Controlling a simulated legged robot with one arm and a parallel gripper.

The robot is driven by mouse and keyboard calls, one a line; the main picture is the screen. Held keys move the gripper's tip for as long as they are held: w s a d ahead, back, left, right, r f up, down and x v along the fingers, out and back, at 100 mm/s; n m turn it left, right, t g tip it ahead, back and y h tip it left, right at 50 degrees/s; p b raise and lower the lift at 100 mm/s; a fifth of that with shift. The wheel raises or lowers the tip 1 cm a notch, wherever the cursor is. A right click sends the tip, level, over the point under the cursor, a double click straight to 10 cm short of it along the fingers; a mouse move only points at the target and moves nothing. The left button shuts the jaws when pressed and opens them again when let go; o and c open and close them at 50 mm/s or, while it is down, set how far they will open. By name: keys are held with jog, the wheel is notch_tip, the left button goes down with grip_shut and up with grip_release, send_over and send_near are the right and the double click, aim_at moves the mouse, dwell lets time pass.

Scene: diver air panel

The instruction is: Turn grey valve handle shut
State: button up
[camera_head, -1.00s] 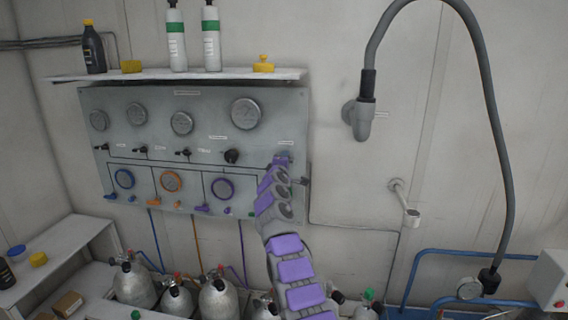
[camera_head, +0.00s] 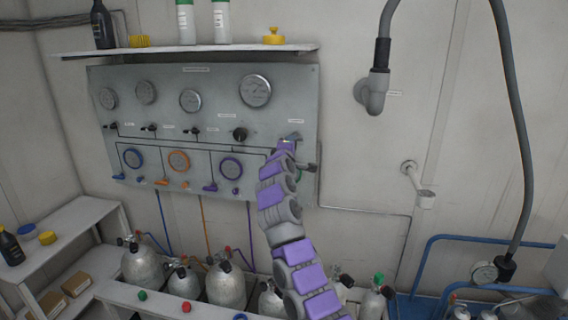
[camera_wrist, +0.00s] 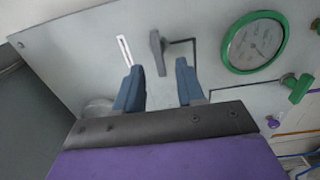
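The grey valve handle (camera_wrist: 157,52) shows in the wrist view as a small lever on the panel, pointing roughly up and down in the picture. My gripper (camera_wrist: 158,72) is open, with one blue finger on each side of the handle's lower end. The handle lies between and slightly beyond the fingertips; I see a gap on both sides and cannot tell the depth. In the head view my gripper (camera_head: 292,139) is at the upper right of the grey panel (camera_head: 215,120), just below a small label. The handle is not clearly visible there, hidden by my gripper.
A green-rimmed gauge (camera_wrist: 255,42) and a green handle (camera_wrist: 301,88) are right of the fingers in the wrist view. A black knob (camera_head: 240,134) is left of my gripper. A shelf (camera_head: 190,51) is above the panel; cylinders (camera_head: 225,284) stand below. A hose (camera_head: 517,130) hangs right.

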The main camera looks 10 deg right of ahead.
jog(key=b+v, duration=0.4)
jog(key=v, duration=0.6)
jog(key=shift+s+a, duration=0.15)
jog(key=shift+s, duration=0.1)
jog(key=shift+a, duration=0.1)
